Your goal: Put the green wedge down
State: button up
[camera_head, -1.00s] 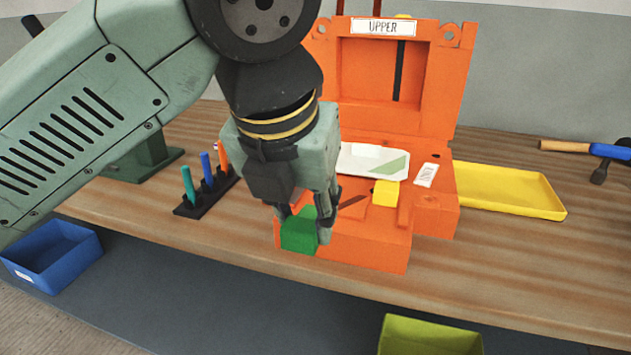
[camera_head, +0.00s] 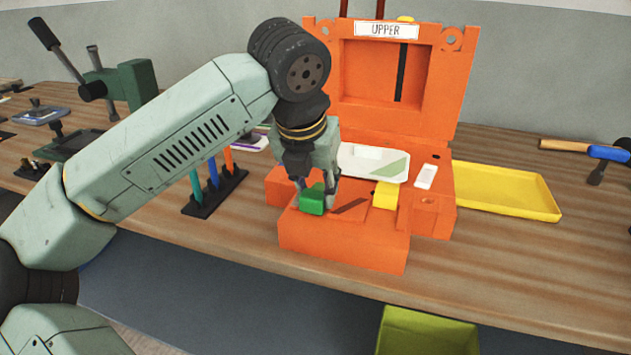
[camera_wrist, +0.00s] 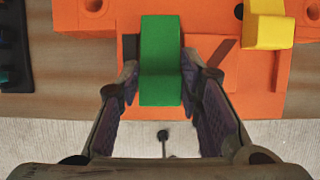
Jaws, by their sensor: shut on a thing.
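The green wedge (camera_head: 312,199) is between the fingers of my gripper (camera_head: 316,205), over the front left part of the orange mould's lower block (camera_head: 345,246). In the wrist view the green wedge (camera_wrist: 160,62) sits between both finger pads of my gripper (camera_wrist: 160,85). A dark recess shows at its left side. I cannot tell whether the wedge touches the block. A yellow block (camera_head: 385,194) sits on the mould to the right, with a dark diagonal slot between them. The upright orange panel labelled UPPER (camera_head: 400,85) stands behind.
A white tray with a green patch (camera_head: 372,162) lies in the mould. A yellow tray (camera_head: 505,192) is at right, a rack of coloured pens (camera_head: 214,192) at left. A hammer (camera_head: 590,150) lies far right. A yellow-green bin (camera_head: 427,332) is below the front edge.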

jog(key=shift+f, duration=0.1)
jog(key=shift+f+b, duration=0.35)
jog(key=shift+b, duration=0.15)
jog(key=shift+s+f, duration=0.1)
jog(key=shift+f, duration=0.05)
jog(key=shift+s+f+b, duration=0.1)
jog(key=shift+f+b, duration=0.1)
jog(key=shift+b, duration=0.15)
jog(key=o, duration=1.3)
jog(key=shift+f, duration=0.15)
jog(key=shift+c, duration=0.2)
